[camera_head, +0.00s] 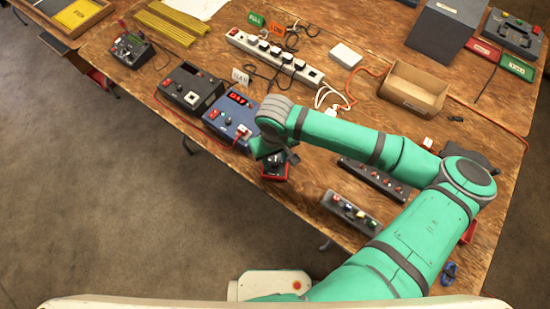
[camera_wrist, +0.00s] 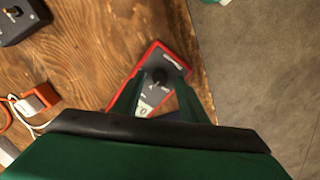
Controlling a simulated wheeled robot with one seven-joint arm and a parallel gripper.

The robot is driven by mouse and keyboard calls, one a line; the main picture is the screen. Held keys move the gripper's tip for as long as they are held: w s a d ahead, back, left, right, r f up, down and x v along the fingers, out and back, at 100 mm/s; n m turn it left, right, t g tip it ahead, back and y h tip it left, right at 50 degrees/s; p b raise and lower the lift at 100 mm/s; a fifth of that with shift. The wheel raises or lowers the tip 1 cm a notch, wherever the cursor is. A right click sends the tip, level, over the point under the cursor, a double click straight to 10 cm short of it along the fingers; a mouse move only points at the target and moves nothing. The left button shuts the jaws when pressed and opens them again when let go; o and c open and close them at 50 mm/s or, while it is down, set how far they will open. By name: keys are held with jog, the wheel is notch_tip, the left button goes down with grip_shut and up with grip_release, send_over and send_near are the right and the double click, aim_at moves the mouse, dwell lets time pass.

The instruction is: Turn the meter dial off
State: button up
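The meter (camera_wrist: 172,62) has a dark face, a red rim, a round black dial (camera_wrist: 160,77) and a small pale display. It lies near the table edge in the wrist view. In the head view the meter (camera_head: 275,171) is partly hidden under my gripper (camera_head: 275,155). In the wrist view my gripper (camera_wrist: 161,82) has its two green fingers apart, with the dial showing between the tips. I cannot tell whether the fingertips touch the dial or how far above it they are. The gripper's dark palm covers the near part of the meter.
A blue power unit (camera_head: 229,114) with a red display stands just left of my gripper. A black box with a knob (camera_wrist: 22,16) and an orange-red plug (camera_wrist: 40,98) lie left in the wrist view. A dark switch strip (camera_head: 378,179) lies to the right. Floor lies beyond the table edge.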

jog(key=shift+f, duration=0.15)
jog(key=shift+c, duration=0.6)
grip_shut()
jog(key=shift+n, duration=0.4)
jog(key=n, duration=0.5)
jog(key=shift+n, duration=0.3)
jog(key=n, duration=0.5)
jog(key=shift+n, duration=0.4)
